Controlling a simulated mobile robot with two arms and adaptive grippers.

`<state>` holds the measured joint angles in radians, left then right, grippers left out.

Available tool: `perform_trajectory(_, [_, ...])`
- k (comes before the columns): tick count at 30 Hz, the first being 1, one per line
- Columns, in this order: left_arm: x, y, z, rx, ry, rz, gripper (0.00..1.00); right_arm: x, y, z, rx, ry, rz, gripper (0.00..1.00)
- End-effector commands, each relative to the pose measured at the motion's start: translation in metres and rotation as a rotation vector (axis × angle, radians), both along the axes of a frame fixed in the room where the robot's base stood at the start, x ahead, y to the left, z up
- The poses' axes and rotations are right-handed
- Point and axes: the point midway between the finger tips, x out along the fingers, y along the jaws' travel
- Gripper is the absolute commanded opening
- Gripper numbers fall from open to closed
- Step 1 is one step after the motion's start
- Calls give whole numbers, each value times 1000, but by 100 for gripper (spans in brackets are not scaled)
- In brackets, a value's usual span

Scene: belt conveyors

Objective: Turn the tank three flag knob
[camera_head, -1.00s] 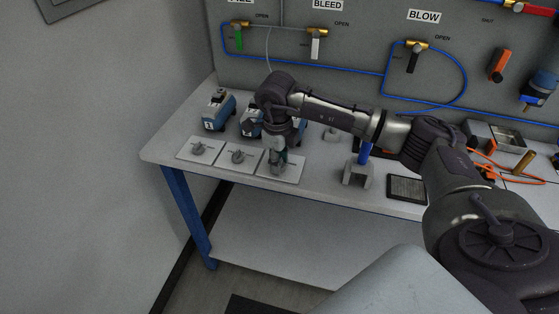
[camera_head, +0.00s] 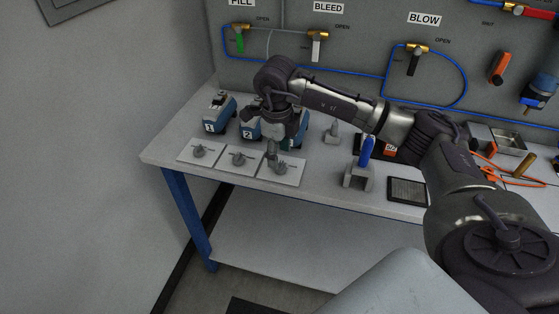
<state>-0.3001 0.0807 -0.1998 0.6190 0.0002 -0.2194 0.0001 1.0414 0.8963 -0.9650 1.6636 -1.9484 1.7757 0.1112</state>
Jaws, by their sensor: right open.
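Three white plates with grey flag knobs lie in a row on the bench (camera_head: 170,157) at its left end. The third knob (camera_head: 280,168), on the rightmost plate (camera_head: 292,178), is the tank three one by its place in the row. My right gripper (camera_head: 271,160) points down just behind and left of this knob. It is open, and no object shows in it. Whether a finger touches the knob cannot be told. Tank 1 (camera_head: 216,116) and tank 2 (camera_head: 249,122) are blue; the third tank is mostly hidden behind my right arm. My left gripper is out of view.
The first knob (camera_head: 199,151) and second knob (camera_head: 238,158) sit left of the third. A grey holder with a blue-handled tool (camera_head: 366,152) and a dark pad (camera_head: 407,190) stand to the right. Valves and blue tubing (camera_head: 300,62) are on the panel behind.

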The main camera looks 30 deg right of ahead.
Motion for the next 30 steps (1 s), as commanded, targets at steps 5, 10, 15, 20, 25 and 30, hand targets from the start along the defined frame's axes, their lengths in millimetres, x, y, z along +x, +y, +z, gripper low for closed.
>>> perform_trajectory(5, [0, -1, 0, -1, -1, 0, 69, 0, 3, 41, 1, -6, 0, 57])
perform_trajectory(10, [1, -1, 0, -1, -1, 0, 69, -2, 4, 67, 1, -3, 1, 57])
perform_trajectory(15, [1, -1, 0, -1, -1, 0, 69, -2, 5, 78, 0, -1, 0, 57])
perform_trajectory(20, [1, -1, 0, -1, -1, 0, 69, -3, 5, 80, 0, -1, 0, 57])
perform_trajectory(25, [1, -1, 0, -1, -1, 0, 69, -2, 5, 79, 0, -1, 0, 57])
perform_trajectory(30, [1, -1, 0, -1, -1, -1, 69, -2, 5, 79, 1, 0, 0, 57])
